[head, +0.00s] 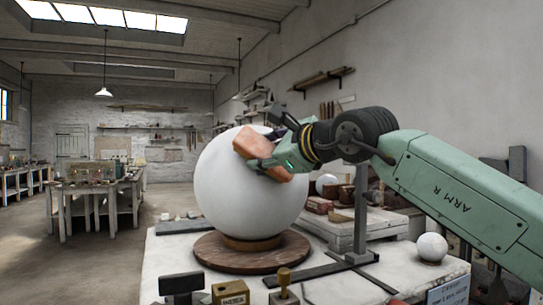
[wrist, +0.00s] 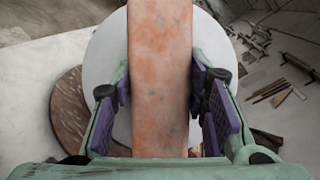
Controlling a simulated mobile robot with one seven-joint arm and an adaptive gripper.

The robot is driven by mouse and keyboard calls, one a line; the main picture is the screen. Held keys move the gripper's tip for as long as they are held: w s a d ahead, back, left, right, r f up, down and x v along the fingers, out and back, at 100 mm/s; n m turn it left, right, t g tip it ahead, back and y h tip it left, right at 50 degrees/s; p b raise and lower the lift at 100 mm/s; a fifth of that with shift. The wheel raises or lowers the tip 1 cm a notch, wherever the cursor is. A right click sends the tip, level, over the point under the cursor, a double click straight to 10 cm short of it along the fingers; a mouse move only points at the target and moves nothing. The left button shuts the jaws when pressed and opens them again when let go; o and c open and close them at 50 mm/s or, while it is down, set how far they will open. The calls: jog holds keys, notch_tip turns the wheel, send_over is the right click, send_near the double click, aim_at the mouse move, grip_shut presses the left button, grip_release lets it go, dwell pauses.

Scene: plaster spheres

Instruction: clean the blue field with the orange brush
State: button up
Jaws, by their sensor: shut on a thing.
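A large white plaster sphere (head: 235,190) rests on a round brown wooden base (head: 222,258) in the head view. My gripper (head: 266,152) is at the upper right of the sphere, shut on an orange block-like brush (head: 248,143). In the wrist view the brush (wrist: 160,75) runs up the middle between the purple pads of my gripper (wrist: 162,88), with the white sphere (wrist: 110,50) behind it. The brush's far end overlaps the sphere; whether it touches is unclear. I cannot make out a blue field; the brush and gripper hide part of the sphere.
The sphere's base stands on a pale worktop (head: 330,285). A dark block (head: 182,284), a yellowish block (head: 230,292) and a wooden-handled tool (head: 284,284) are at its front.

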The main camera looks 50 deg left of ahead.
jog(key=shift+s+a+r, duration=0.25)
jog(key=shift+s+r, duration=0.05)
jog(key=shift+w+d+f+b, duration=0.15)
jog(key=shift+w+d+f, duration=0.1)
jog(key=shift+d, duration=0.4)
jog(key=shift+w+d+f+b, duration=0.15)
jog(key=shift+w+d+f, duration=0.1)
jog(key=shift+d, duration=0.35)
jog(key=shift+r, duration=0.1)
jog(key=shift+s+d+r, duration=0.25)
jog(key=shift+d, duration=0.3)
jog(key=shift+s+d+r, duration=0.2)
jog(key=shift+s+d, duration=0.05)
jog(key=shift+d, duration=0.25)
